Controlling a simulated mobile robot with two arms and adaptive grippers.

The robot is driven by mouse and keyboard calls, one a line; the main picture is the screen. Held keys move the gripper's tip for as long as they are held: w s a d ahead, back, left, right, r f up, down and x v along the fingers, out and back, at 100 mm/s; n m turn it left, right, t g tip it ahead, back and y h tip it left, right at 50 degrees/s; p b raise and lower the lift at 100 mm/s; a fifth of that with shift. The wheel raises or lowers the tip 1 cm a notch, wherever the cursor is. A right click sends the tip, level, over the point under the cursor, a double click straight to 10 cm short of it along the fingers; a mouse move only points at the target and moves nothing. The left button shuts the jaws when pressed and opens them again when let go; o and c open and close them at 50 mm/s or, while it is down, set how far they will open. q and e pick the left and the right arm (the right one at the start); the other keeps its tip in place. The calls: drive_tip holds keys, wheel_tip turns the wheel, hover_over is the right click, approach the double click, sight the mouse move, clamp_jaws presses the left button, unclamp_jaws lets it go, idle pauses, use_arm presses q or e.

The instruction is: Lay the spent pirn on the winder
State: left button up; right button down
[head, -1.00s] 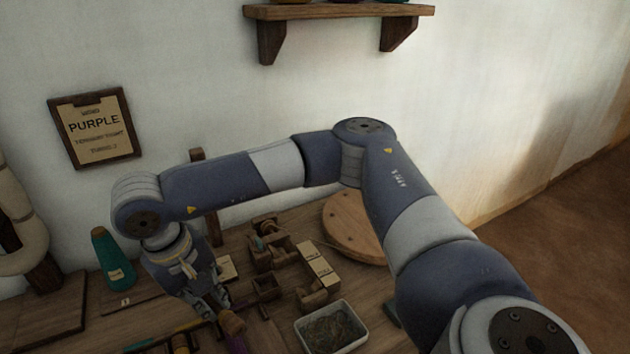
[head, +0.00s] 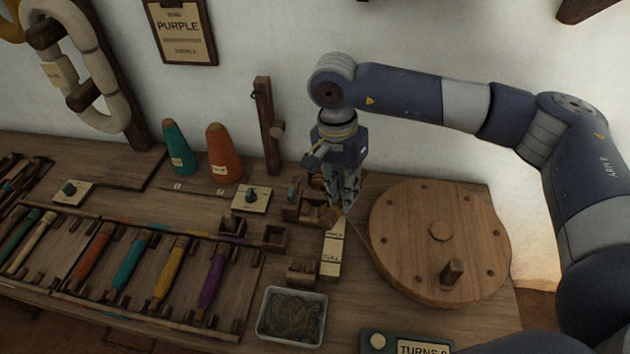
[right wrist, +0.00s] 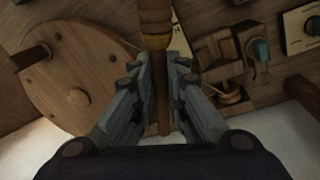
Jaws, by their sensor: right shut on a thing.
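My right gripper (head: 341,200) is shut on a bare brown wooden pirn (right wrist: 155,25). In the head view the pirn's thick end (head: 329,217) shows below the fingers. The right wrist view shows its shaft between the two fingers (right wrist: 162,95). The winder has a big round wooden wheel (head: 421,266) with pegs and a crank knob, and a small wooden spindle block (head: 294,208) to its left. The gripper hangs over the gap between wheel and block, close to the block. The fingers partly hide the block, so I cannot tell whether the pirn touches it. My left gripper is not in view.
A rack of coloured pirns, the purple one (head: 213,277) nearest, lies at left. Teal (head: 177,148) and orange (head: 223,155) yarn cones stand behind. A tray of scraps (head: 291,318) and a turns counter (head: 421,347) are in front. A wooden post (head: 268,125) stands near the wall.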

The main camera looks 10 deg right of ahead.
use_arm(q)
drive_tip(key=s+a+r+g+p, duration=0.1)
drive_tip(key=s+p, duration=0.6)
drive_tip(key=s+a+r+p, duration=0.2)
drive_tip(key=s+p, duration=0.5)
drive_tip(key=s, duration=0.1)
use_arm(e)
drive_tip(key=a+m, duration=0.3)
drive_tip(key=m, duration=1.3)
drive_tip(key=a+m, duration=0.4)
drive_tip(key=m, duration=1.1)
use_arm(q)
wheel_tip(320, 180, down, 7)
drive_tip(key=b, duration=0.6)
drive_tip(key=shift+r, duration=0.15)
use_arm(e)
drive_tip(key=shift+y, duration=0.4)
drive_tip(key=shift+w+d+f, duration=0.1)
drive_tip(key=shift+w+f, duration=0.1)
drive_tip(key=shift+f, duration=2)
drive_tip(key=shift+w+f, duration=0.2)
drive_tip(key=shift+f, duration=1.95)
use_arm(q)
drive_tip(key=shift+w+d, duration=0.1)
use_arm(e)
drive_tip(key=c, duration=1.2)
unclamp_jaws()
